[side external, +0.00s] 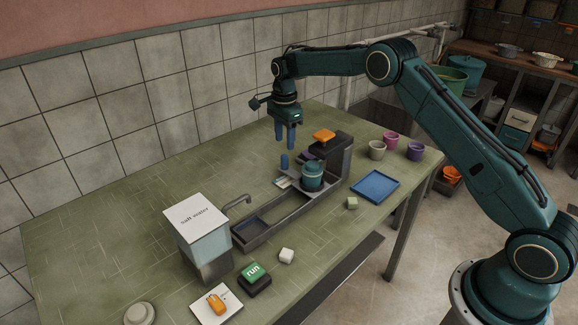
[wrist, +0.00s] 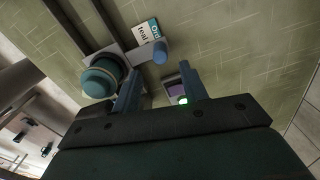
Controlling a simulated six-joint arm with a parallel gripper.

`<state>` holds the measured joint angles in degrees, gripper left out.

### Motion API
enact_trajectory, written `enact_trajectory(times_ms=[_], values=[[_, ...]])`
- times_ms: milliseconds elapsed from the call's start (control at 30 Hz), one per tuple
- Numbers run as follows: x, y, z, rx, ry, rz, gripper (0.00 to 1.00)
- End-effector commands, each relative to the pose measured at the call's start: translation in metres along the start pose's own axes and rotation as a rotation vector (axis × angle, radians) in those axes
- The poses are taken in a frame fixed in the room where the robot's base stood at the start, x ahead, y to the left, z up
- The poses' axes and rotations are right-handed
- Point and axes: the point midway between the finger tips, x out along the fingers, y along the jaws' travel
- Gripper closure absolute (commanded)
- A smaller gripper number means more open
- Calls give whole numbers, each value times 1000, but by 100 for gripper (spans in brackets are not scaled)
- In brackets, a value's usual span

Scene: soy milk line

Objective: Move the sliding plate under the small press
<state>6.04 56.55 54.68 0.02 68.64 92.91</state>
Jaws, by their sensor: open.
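The sliding plate (side external: 297,187) sits on a long dark rail (side external: 262,222), with a teal lidded pot (side external: 313,176) on it. A blue upright peg (side external: 284,161) stands on the plate's far side; it also shows in the wrist view (wrist: 160,51). The small press (side external: 339,157), with an orange top (side external: 324,136), stands at the rail's back end. The pot is in front of the press head, not clearly under it. My gripper (side external: 286,147) is open and empty, pointing down above the peg. In the wrist view, the peg lies ahead of the gap between the fingers (wrist: 162,70).
A salt water tank (side external: 197,238) with a spout stands at the rail's front end. A blue tray (side external: 375,186) and several cups (side external: 377,150) are at right. The left tabletop is clear.

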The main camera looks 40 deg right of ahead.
Motion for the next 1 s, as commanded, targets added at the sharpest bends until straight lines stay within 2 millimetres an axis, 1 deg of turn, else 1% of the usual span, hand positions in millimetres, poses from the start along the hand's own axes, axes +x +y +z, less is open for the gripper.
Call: enact_trajectory(times_ms=[33, 100, 300, 500, 700, 967, 1000], values=[[9, 0, 0, 0, 0, 2, 57], [20, 1, 0, 0, 0, 3, 57], [50, 1, 0, 0, 0, 3, 57], [70, 0, 0, 0, 0, 1, 57], [78, 0, 0, 0, 0, 0, 57], [79, 0, 0, 0, 0, 0, 57], [79, 0, 0, 0, 0, 0, 63]])
